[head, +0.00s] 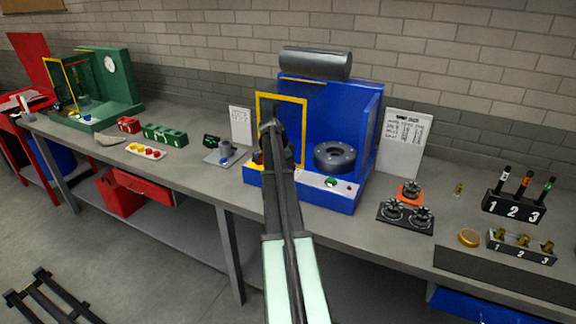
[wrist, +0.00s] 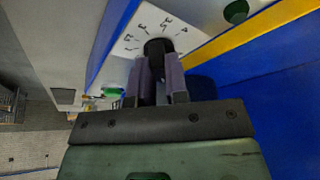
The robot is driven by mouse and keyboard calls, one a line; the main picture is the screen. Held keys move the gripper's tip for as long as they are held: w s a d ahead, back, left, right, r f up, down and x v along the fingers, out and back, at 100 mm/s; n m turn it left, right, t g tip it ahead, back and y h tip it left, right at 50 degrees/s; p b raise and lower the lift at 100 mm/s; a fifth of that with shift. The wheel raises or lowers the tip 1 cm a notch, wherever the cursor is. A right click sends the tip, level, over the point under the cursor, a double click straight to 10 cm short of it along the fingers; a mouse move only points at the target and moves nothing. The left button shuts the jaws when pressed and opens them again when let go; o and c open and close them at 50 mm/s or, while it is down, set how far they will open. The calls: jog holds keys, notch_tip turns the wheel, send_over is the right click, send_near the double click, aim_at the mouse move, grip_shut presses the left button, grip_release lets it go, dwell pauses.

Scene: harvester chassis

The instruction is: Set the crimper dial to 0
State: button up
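The crimper is the blue machine (head: 345,110) with a yellow frame on the bench in the head view. Its dial (wrist: 159,46) is a dark round knob on a white panel (wrist: 130,42) with black numbers around it in the wrist view. The lower numbers and any pointer mark are hidden or too blurred to read. My gripper (wrist: 157,72) is at the dial, with one finger on each side of the knob. I cannot tell whether the fingers touch it. In the head view my arm hides the dial.
A yellow frame bar (wrist: 235,40) and a green button (wrist: 236,12) are close beside the dial. Left on the bench are a grey fixture (head: 224,154) and a green machine (head: 112,90). Right are black gear-like parts (head: 408,215) and a numbered rack (head: 512,208).

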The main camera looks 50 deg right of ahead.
grip_shut()
jog(key=shift+n, duration=0.4)
jog(key=n+t, duration=0.1)
jog(key=n, duration=0.1)
jog(key=shift+s+a+n+h, duration=0.1)
jog(key=shift+s+n+h, duration=0.05)
jog(key=shift+n+h, duration=0.2)
jog(key=n+t, duration=0.1)
jog(key=n, duration=0.1)
jog(key=n+t, duration=0.1)
jog(key=n, duration=0.2)
jog(key=shift+s, duration=0.2)
jog(key=shift+n, duration=0.35)
jog(key=o, duration=0.6)
grip_release()
